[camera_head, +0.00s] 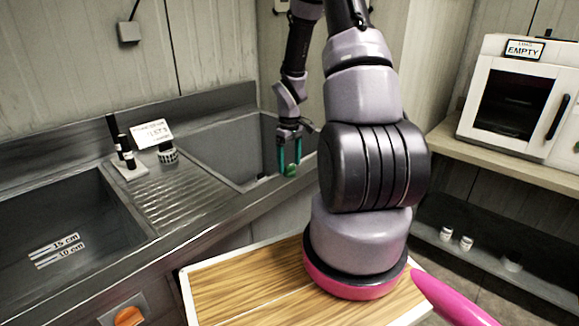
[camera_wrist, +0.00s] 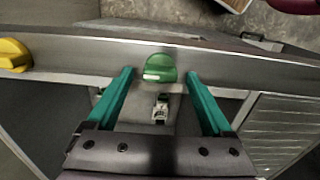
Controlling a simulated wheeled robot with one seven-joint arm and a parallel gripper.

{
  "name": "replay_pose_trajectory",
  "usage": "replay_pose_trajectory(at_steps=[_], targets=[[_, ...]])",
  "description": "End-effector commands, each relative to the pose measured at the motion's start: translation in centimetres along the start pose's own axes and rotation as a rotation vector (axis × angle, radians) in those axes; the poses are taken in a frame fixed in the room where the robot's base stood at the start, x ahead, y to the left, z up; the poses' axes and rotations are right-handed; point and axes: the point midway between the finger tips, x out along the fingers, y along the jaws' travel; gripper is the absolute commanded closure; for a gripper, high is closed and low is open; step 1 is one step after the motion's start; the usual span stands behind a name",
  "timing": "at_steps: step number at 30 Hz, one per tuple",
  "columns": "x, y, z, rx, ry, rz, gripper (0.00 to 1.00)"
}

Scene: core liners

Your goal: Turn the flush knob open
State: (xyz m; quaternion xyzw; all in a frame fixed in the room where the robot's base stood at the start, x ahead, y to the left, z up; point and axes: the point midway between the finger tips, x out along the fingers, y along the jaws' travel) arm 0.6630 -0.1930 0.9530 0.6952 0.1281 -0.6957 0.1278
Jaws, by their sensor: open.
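A green knob (camera_wrist: 160,68) sits in the upper middle of the wrist view on a grey metal front; I cannot read which knob is marked as flush. The green knob also shows small at my fingertips in the head view (camera_head: 290,171). My gripper (camera_wrist: 160,75) is open, with one teal finger on each side of the green knob. I cannot tell whether either finger touches it. In the head view my gripper (camera_head: 289,163) points down near the right basin's front edge. A small label (camera_wrist: 160,108) lies between the fingers, unreadable.
A yellow knob (camera_wrist: 14,55) is at the wrist view's left. An orange knob (camera_head: 129,316) is on the front below the left basin (camera_head: 60,225). Bottles, a card and a small jar (camera_head: 168,154) stand on the drainboard. A white oven (camera_head: 515,95) is at right.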

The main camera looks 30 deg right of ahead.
Motion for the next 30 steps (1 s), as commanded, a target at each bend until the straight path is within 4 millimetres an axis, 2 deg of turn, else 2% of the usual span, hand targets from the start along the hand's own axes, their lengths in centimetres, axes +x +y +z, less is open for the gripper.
replay_pose_trajectory(at_steps=[6, 12, 18, 30], targets=[[-4.7, 0.1, -0.1, 0.001, 0.005, 0.005, 0.15], [-7.8, 0.1, -0.1, -0.001, 0.004, 0.003, 0.15], [-8.9, 0.0, 0.0, 0.000, 0.001, 0.001, 0.15], [-8.9, 0.0, 0.0, 0.000, 0.001, 0.001, 0.15]])
